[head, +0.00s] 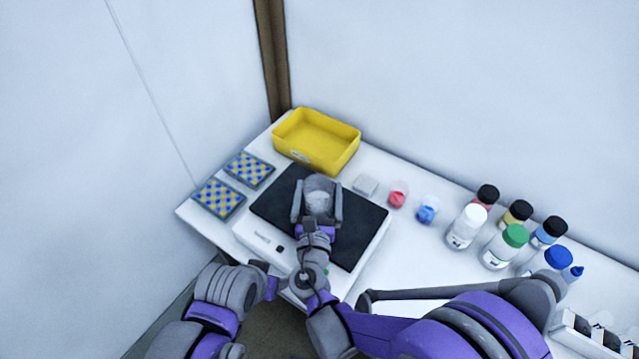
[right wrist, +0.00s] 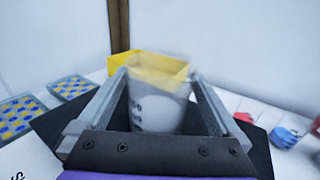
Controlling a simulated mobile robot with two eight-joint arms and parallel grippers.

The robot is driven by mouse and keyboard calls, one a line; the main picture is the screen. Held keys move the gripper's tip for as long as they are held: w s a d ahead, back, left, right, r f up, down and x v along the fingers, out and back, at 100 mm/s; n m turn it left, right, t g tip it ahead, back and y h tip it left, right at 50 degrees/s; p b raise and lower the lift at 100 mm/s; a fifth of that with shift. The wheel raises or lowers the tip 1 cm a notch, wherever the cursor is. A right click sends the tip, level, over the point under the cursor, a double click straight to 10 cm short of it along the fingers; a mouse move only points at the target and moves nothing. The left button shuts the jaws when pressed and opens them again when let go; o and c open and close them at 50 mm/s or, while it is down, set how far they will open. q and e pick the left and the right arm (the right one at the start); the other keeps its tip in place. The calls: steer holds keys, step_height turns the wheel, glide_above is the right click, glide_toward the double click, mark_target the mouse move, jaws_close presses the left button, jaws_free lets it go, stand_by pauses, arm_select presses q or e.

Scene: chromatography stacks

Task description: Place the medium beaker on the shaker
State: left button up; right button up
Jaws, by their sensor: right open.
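The medium beaker (head: 318,198) is a clear, greyish cup standing upright over the black top of the shaker (head: 272,207), a white-bodied flat device. My right gripper (head: 317,190) is open, with one finger on each side of the beaker. In the right wrist view the beaker (right wrist: 158,108) stands between the spread fingers (right wrist: 160,95), with printed marks on its wall; its base is hidden by the gripper. My left arm shows at the lower left in the head view; its fingers cannot be made out clearly.
A yellow bin (head: 330,160) stands behind the shaker. Two blue-and-yellow checkered racks (head: 219,199) lie to the left.

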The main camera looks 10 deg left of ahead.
mark_target(319, 206)
steer(key=s, duration=0.3)
steer(key=s+d, duration=0.1)
steer(key=s, duration=0.2)
steer(key=s+b, duration=0.1)
steer(key=s, duration=0.2)
steer(key=shift+s+d, duration=0.3)
steer(key=shift+w+d, duration=0.1)
